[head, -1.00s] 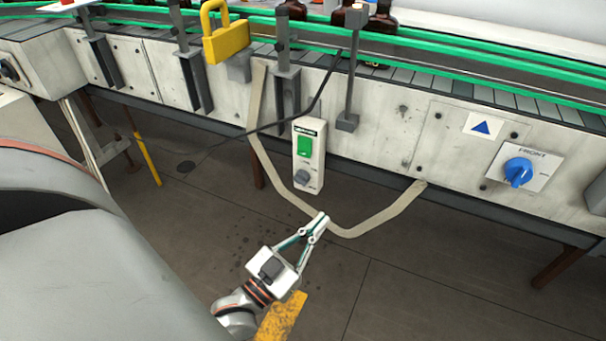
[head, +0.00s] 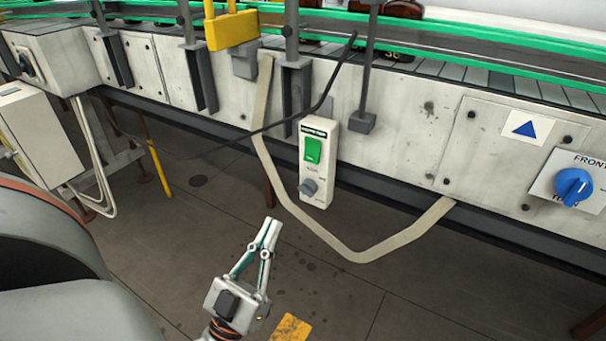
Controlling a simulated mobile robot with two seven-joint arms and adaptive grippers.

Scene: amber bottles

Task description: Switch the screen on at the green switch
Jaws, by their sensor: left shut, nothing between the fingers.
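The green switch (head: 313,150) is a green rocker on the upper part of a pale control box (head: 322,182) fixed to the front of the conveyor. A grey knob (head: 308,188) sits below it on the same box. My left gripper (head: 270,222) is shut and empty, pointing up from the bottom of the picture. It appears below and left of the box, apart from it. My right gripper is not in view. No screen can be made out.
A beige strap (head: 355,258) hangs in a loop around the box. A blue knob (head: 574,187) is at the right and a yellow padlock shape (head: 231,30) above. Dark floor lies open below.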

